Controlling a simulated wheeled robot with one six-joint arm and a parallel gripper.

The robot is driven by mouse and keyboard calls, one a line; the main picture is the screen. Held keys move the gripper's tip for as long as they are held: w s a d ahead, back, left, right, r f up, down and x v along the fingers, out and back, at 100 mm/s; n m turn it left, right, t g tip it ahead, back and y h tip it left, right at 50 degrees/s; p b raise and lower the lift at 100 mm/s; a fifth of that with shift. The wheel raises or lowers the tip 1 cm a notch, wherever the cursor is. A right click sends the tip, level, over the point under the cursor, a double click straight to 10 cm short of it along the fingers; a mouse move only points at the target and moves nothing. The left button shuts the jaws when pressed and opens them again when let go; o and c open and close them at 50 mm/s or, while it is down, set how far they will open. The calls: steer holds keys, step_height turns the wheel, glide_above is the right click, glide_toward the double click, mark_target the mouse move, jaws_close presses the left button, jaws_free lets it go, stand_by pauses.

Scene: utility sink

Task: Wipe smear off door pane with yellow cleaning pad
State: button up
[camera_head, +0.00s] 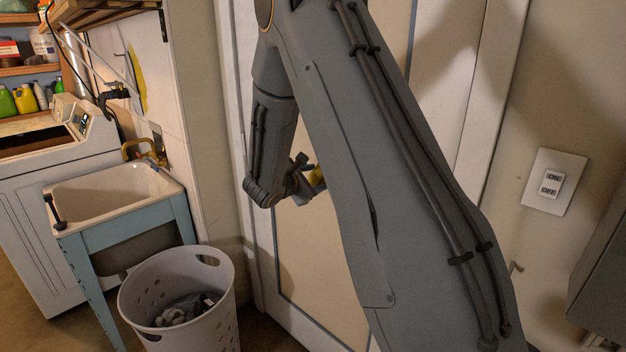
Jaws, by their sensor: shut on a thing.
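My gripper (312,180) is in the middle of the view, beside the door. It is shut on the yellow cleaning pad (318,180), of which only a small yellow part shows; my arm hides the rest. The door (251,150) has a white frame, and its cream pane (305,255) shows below and left of my arm. I cannot tell whether the pad touches the pane. No smear shows on the visible part of the pane; my arm covers much of it.
A white laundry basket (225,310) with dark cloth stands at the lower left. Behind it are a utility sink (150,190) on a blue stand and a white washing machine (25,190).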

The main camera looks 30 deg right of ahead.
steer(key=shift+w+d+b, duration=0.2)
steer(key=shift+d+b, duration=0.05)
steer(key=shift+d, duration=0.25)
steer(key=shift+w+d+b, duration=0.15)
steer(key=shift+d+b, duration=0.1)
steer(key=shift+d, duration=0.2)
stand_by(0.7)
steer(key=shift+s, duration=0.1)
steer(key=s, duration=0.1)
steer(key=s+d, duration=0.1)
steer(key=s, duration=0.1)
steer(key=shift+s+d+b, duration=0.1)
steer(key=shift+s+b, duration=0.2)
steer(key=shift+b, duration=0.05)
steer(key=shift+d+b, duration=0.1)
steer(key=shift+b, duration=0.25)
steer(key=shift+w, duration=0.15)
steer(key=shift+w+a+r+b, duration=0.1)
steer(key=shift+w+a+b, duration=0.15)
steer(key=shift+w, duration=0.35)
steer(key=shift+w+a+f+b, duration=0.1)
steer(key=shift+w+b, duration=0.15)
steer(key=shift+w, duration=0.4)
steer(key=shift+w+a+r+b, duration=0.1)
steer(key=shift+w+a+b, duration=0.15)
steer(key=shift+w, duration=0.35)
steer(key=shift+c, duration=0.4)
steer(key=shift+d, duration=0.1)
steer(key=shift+r, duration=0.1)
